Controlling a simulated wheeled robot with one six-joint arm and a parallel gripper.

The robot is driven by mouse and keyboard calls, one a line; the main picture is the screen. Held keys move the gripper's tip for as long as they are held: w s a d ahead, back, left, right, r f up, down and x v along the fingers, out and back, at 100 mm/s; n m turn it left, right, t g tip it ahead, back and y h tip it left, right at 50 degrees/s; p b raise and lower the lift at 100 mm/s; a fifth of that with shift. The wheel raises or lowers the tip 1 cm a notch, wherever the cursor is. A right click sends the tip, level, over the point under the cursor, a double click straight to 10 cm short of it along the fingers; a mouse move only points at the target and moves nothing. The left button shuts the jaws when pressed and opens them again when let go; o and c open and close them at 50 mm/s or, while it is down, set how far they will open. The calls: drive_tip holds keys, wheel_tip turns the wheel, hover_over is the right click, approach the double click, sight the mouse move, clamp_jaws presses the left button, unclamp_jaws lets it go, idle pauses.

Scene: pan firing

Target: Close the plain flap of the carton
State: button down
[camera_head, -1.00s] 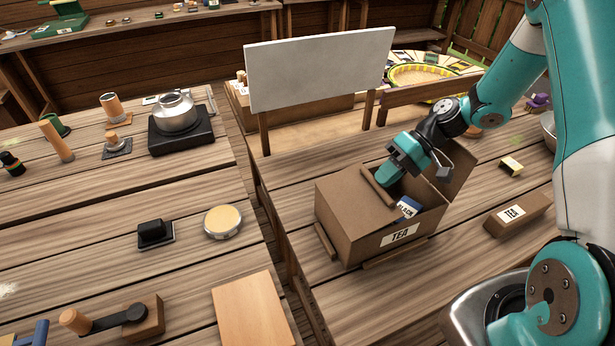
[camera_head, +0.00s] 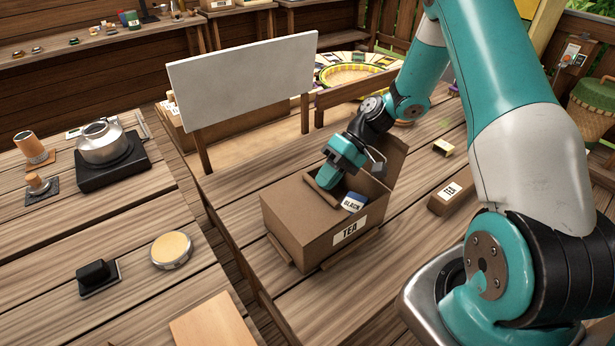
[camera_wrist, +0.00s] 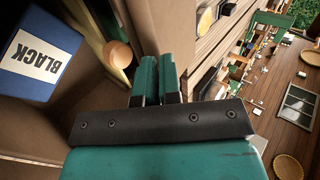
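The brown carton (camera_head: 300,236) with a TEA label stands on the right-hand table. Its left side is covered by a lowered flap with a wooden bar (camera_head: 321,193) along the edge. A plain flap (camera_head: 391,163) without a visible bar stands raised at the right back. A blue and white BLACK packet (camera_head: 354,202) sits in the opening and shows in the wrist view (camera_wrist: 38,55). My gripper (camera_head: 326,183) is over the opening beside the bar. In the wrist view its fingers (camera_wrist: 157,68) are together with nothing visible between them; the bar's round end (camera_wrist: 119,54) is left of them.
A white board (camera_head: 245,85) stands behind the carton. The left table holds a kettle (camera_head: 100,142) on a burner and a round tin (camera_head: 171,250).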

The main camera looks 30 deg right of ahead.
drive_tip(key=shift+s+a+f, duration=0.15)
drive_tip(key=shift+a, duration=0.25)
drive_tip(key=shift+a+r, duration=0.15)
drive_tip(key=shift+r, duration=0.3)
wheel_tip(320, 180, up, 18)
drive_tip(key=f+h, duration=0.2)
drive_tip(key=f, duration=0.3)
drive_tip(key=f+h+p, duration=0.1)
drive_tip(key=f+h, duration=0.1)
drive_tip(key=f, duration=0.3)
drive_tip(key=f+h+p, duration=0.1)
drive_tip(key=f+h, duration=0.1)
drive_tip(key=f, duration=0.3)
drive_tip(key=shift+a+f+t+h, duration=0.25)
drive_tip(key=shift+a+t+h, duration=0.05)
drive_tip(key=shift+t, duration=0.1)
